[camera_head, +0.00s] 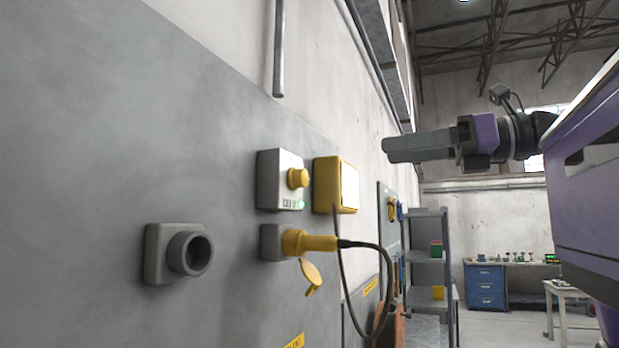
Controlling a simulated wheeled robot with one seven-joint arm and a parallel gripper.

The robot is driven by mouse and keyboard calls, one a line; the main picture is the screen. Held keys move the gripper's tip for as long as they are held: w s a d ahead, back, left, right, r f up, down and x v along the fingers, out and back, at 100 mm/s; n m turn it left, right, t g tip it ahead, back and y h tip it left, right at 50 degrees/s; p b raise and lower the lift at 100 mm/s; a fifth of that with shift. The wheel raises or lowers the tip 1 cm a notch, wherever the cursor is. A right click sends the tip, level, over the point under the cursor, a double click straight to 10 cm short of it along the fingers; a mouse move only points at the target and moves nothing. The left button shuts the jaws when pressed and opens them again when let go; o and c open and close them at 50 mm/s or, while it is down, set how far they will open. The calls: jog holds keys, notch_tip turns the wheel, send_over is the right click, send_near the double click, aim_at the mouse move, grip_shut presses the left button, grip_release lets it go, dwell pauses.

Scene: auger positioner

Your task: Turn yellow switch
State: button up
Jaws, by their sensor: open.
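A grey box (270,180) on the wall panel carries a round yellow switch knob (298,178), with a voltage label and a lit green light below it. Just right of it is a yellow box (325,185) with a white front. My gripper (388,150) is at the upper right, seen from the side, its grey fingers pointing left toward the wall. It is open and empty, apart from the switch, to its right and slightly higher in the picture. The gap between the fingers is hard to see from this side.
A yellow plug (310,242) with a hanging dark cable (388,285) sits in a socket below the switch. A grey round socket (188,254) protrudes at lower left. A shelf rack (428,255) and blue drawers (485,287) stand farther back. The air between gripper and switch looks clear.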

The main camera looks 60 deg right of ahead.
jog(key=m, duration=0.1)
send_near(307, 177)
jog(key=shift+y, duration=0.3)
jog(key=w+p, duration=0.1)
jog(key=w, duration=0.1)
jog(key=w+p, duration=0.1)
jog(key=w, duration=0.1)
jog(key=w+p, duration=0.1)
jog(key=w, duration=0.2)
jog(key=shift+a+r, duration=0.1)
jog(key=shift+a, duration=0.3)
jog(key=shift+w, duration=0.65)
grip_shut()
